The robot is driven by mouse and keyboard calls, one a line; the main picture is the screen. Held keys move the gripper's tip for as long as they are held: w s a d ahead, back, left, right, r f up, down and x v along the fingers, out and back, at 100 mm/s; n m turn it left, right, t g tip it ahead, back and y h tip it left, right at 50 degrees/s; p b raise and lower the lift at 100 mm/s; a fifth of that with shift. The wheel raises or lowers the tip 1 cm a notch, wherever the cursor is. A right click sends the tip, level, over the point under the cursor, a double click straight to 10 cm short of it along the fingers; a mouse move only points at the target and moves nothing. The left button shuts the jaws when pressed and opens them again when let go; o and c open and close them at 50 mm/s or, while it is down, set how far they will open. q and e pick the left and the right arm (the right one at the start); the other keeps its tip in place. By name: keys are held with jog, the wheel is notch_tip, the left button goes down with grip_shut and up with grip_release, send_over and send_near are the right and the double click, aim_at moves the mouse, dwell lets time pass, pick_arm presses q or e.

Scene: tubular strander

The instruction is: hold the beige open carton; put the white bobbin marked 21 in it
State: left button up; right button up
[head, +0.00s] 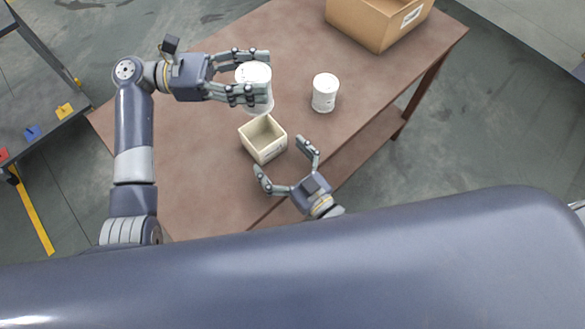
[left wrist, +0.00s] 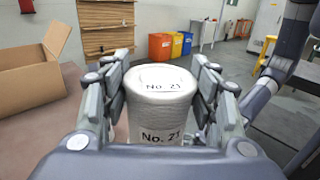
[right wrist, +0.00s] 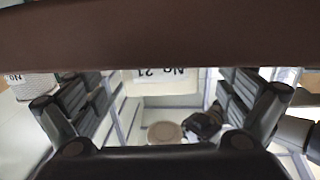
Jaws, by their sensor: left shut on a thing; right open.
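The white bobbin (head: 252,73) marked No. 21 is held by my left gripper (head: 266,76), which is shut around its sides. Its label reads clearly in the left wrist view (left wrist: 160,110). In the head view it appears just above the beige open carton (head: 265,153), which stands on the brown table and looks empty. My right gripper (head: 281,157) is open at the carton's lower right side. In the right wrist view a pale labelled face, likely the carton's (right wrist: 165,84), shows between the open fingers; I cannot tell whether they touch it.
A second white bobbin (head: 325,93) stands on the table (head: 185,150) right of the carton. A large cardboard box (head: 365,25) stands at the table's far right end. A grey cart (head: 35,100) is at the left. The table's left part is clear.

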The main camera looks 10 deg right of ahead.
aim_at(274, 150)
jog(key=shift+x, duration=2.35)
jog(key=c, duration=1.1)
pick_arm(q)
notch_tip(274, 150, down, 10)
jog(key=shift+r, duration=0.2)
jog(key=shift+a, duration=0.1)
jog(key=shift+w+f, duration=0.1)
jog(key=shift+f, duration=3.6)
jog(key=o, duration=1.2)
